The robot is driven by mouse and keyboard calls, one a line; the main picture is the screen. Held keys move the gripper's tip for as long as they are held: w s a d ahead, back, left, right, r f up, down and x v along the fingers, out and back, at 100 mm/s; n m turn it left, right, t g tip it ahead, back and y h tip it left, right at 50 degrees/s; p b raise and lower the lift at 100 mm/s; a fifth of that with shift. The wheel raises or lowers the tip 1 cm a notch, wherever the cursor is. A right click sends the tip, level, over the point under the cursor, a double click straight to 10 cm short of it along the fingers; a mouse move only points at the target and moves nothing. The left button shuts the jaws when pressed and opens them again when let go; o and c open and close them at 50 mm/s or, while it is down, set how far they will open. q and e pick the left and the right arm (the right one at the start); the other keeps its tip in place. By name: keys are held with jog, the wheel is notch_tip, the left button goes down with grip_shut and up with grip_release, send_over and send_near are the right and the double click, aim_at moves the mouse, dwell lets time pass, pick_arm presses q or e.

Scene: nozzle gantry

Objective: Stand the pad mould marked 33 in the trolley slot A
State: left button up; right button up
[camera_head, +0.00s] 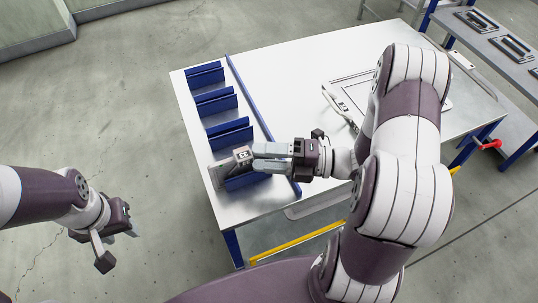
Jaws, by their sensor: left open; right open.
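A grey pad mould (216,174) stands on edge at the nearest of the blue slots (247,182) on the white trolley top (290,90). A small block with a dark mark (242,155) is at its upper part; I cannot read the mark for sure. My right gripper (254,158) reaches in from the right, with its fingertips at that block. Its jaws are open. The fingers hide part of the mould and slot. I cannot read any slot letter. My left gripper (117,249) is open and empty, over the floor left of the trolley.
Several blue slots, such as the far one (205,75), line the trolley's left side beside a long blue rail (250,105). A frame outline (345,77) and a white tool (338,103) are on the top. A shelf (490,35) with dark-framed parts stands at right.

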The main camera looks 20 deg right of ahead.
jog(key=b+v, duration=0.1)
jog(key=v, duration=1.1)
jog(key=shift+d, duration=0.3)
jog(key=shift+s, duration=0.15)
